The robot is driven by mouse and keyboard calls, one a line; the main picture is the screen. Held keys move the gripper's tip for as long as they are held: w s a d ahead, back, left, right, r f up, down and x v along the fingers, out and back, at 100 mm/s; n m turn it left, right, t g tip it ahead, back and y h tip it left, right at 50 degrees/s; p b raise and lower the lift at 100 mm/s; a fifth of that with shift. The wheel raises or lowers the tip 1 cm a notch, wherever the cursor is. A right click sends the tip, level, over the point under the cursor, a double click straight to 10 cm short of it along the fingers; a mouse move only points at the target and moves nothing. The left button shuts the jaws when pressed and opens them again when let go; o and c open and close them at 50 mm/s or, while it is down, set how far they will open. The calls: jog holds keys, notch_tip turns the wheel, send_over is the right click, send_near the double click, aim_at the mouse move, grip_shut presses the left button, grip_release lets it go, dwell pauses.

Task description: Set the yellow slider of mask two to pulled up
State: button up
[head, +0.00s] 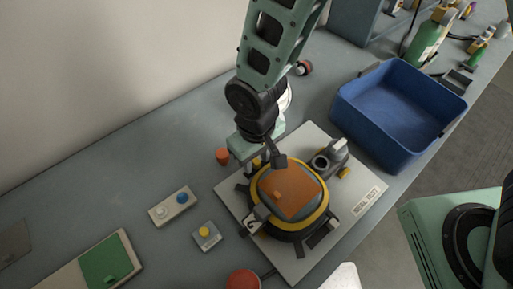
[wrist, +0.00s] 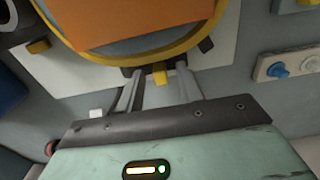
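A mask (head: 325,211) with a yellow rim and an orange panel lies on the white board marked SEAL TEST (head: 358,225). My gripper (wrist: 159,76) points down at this edge. Its two fingers stand apart, one on each side of the slider, with gaps visible; contact is not clear. My arm hides part of the board's far edge in the head view.
A grey fitting (head: 338,150) with a yellow tab (head: 344,173) stands right of the mask. A blue bin (head: 400,108) is at the right. A button box (head: 172,207), a yellow-button box (head: 207,236) and a red knob (head: 243,279) lie left and front.

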aim_at(256, 161)
notch_tip(256, 161, up, 17)
jog(key=b, duration=0.1)
jog(key=shift+r, duration=0.15)
dwell(0.7)
